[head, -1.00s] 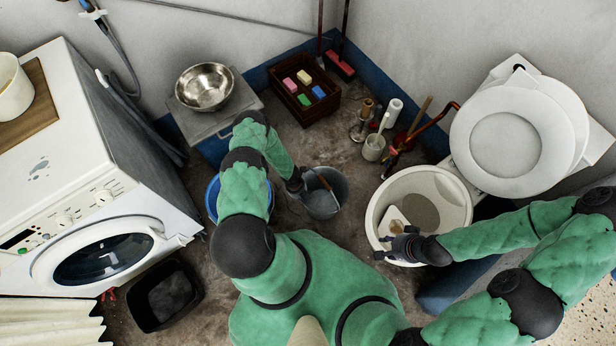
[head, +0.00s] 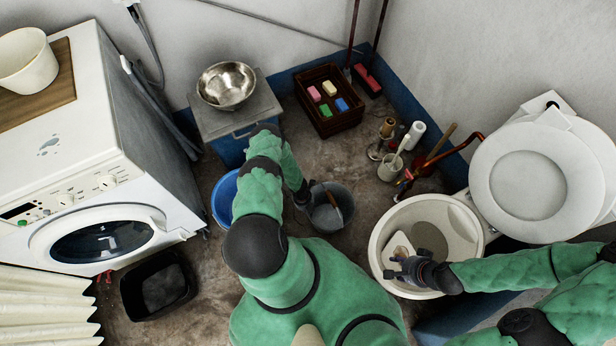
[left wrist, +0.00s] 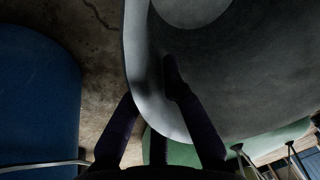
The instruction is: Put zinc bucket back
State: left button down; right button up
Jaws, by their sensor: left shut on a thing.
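The grey zinc bucket (head: 330,212) is near the middle of the head view, with a brown wooden grip on its handle. My left gripper (head: 303,197) is at its left rim. In the left wrist view, the bucket wall (left wrist: 235,75) fills the upper right, and my left gripper (left wrist: 148,82) is shut on the rim, one finger inside and one outside. I cannot tell whether the bucket touches the floor. My right gripper (head: 402,268) is over the near left rim of a cream tub; its jaw state is unclear.
A blue tub (head: 222,203) stands close left of the bucket, partly behind my left arm; it also shows in the left wrist view (left wrist: 38,95). The cream tub (head: 472,228) stands to the right. A crate of soaps (head: 347,124) is behind. Bare floor (head: 290,140) lies between.

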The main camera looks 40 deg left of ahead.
pick_arm(q)
jog(key=c, duration=1.4)
grip_release()
jog(key=shift+r, duration=0.15)
jog(key=r+p, duration=0.2)
jog(key=r, duration=0.2)
jog(key=a+r+p, duration=0.1)
jog(key=r+p, duration=0.2)
jog(key=a+r+p, duration=0.1)
jog(key=r+p, duration=0.1)
jog(key=r, duration=0.2)
jog(key=shift+s+r+p, duration=0.2)
jog(key=shift+r+p, duration=0.1)
jog(key=shift+r, duration=0.05)
